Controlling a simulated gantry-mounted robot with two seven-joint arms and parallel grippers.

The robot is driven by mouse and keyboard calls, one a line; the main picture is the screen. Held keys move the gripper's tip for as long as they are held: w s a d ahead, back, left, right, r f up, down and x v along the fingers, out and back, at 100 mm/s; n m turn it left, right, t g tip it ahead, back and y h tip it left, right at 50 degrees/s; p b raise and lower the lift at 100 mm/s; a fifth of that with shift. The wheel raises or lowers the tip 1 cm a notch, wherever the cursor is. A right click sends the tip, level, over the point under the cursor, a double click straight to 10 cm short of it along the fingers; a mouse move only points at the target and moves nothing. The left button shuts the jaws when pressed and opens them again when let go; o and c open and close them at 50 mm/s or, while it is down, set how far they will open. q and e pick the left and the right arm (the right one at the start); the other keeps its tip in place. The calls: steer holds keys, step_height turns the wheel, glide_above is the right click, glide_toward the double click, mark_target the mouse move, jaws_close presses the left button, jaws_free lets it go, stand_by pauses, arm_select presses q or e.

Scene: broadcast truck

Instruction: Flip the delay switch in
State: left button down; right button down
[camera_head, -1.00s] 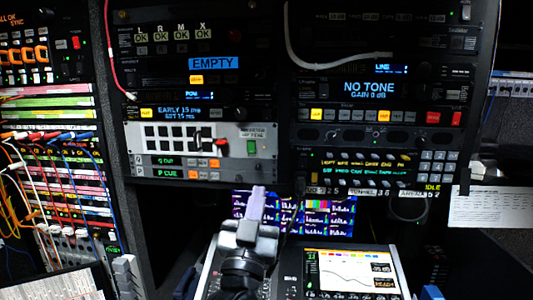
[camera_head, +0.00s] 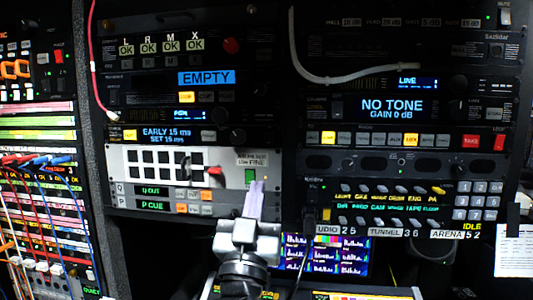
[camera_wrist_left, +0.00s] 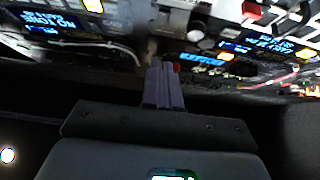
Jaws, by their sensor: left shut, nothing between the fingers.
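My left gripper (camera_head: 257,186) is shut and empty, its pale lilac fingertips pointing up at the lower right of the white panel (camera_head: 230,162). In the left wrist view the shut fingers (camera_wrist_left: 165,88) point at the rack from below. Above the panel, a unit's display (camera_head: 166,134) reads "EARLY 15 ms, SET 15 ms", with a lit yellow button and a dark knob (camera_head: 238,135). I cannot tell which control is the delay switch. My right gripper is not in view.
A white cable (camera_head: 340,75) and a red cable (camera_head: 92,60) hang across the rack. Patch cords (camera_head: 40,162) crowd the left. A unit reading "NO TONE" (camera_head: 391,107) and rows of keys fill the right rack. A small screen (camera_head: 318,252) is below.

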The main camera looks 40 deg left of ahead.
mark_target(268, 138)
arm_select(q)
steer(key=p+x, duration=0.1)
steer(key=x, duration=0.3)
steer(key=f+p+x, duration=0.1)
steer(key=x, duration=0.3)
steer(key=w+p+x, duration=0.1)
steer(key=x, duration=0.3)
steer(key=shift+a+f, duration=0.25)
steer(key=shift+a, duration=0.15)
steer(key=shift+w+a+f+p, duration=0.15)
steer(key=shift+w+a+p, duration=0.2)
steer(key=shift+w, duration=0.2)
